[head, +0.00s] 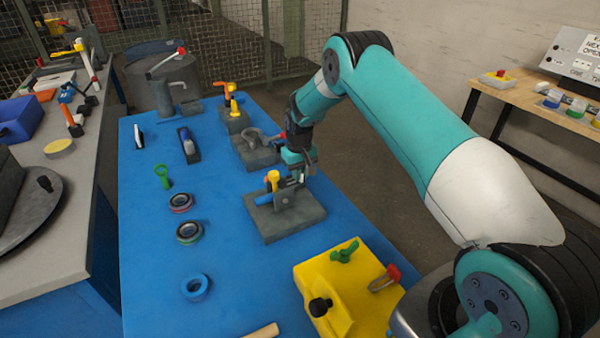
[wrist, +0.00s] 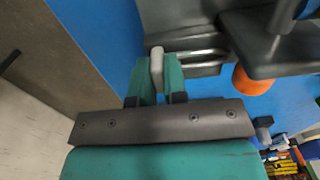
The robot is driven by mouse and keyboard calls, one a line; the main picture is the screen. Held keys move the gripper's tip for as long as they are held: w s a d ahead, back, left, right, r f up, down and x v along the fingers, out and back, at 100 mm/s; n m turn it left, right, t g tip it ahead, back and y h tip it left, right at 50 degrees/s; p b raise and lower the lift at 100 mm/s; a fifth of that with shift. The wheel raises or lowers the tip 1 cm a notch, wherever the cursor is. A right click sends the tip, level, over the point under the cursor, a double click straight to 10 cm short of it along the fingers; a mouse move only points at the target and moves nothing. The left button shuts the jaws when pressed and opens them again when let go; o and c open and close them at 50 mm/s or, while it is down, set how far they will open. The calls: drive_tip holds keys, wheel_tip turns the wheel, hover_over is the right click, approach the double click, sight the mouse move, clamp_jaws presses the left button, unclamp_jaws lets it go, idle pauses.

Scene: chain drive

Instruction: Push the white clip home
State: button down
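My gripper (head: 300,166) is low over the right side of a grey fixture block (head: 290,222) on the blue table. The wrist view shows the two teal fingers (wrist: 160,82) close together, with the pale white clip (wrist: 157,66) between their tips; they look shut on it. The clip's exposed end is beside silver metal bars (wrist: 198,56) on the fixture. I cannot tell whether it touches them or how deep it sits. In the head view the clip is mostly hidden by the gripper and fixture parts.
A yellow block (head: 335,280) with green, red and black knobs is in front. Rings of tape (head: 189,232) lie left, with bare blue table around them.

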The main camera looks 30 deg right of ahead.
drive_tip(key=shift+a+f+b, duration=0.1)
drive_tip(key=shift+a+b, duration=0.55)
drive_tip(key=shift+a, duration=0.7)
drive_tip(key=c, duration=1.2)
unclamp_jaws()
drive_tip(key=shift+a, duration=0.1)
drive_tip(key=shift+o, duration=0.2)
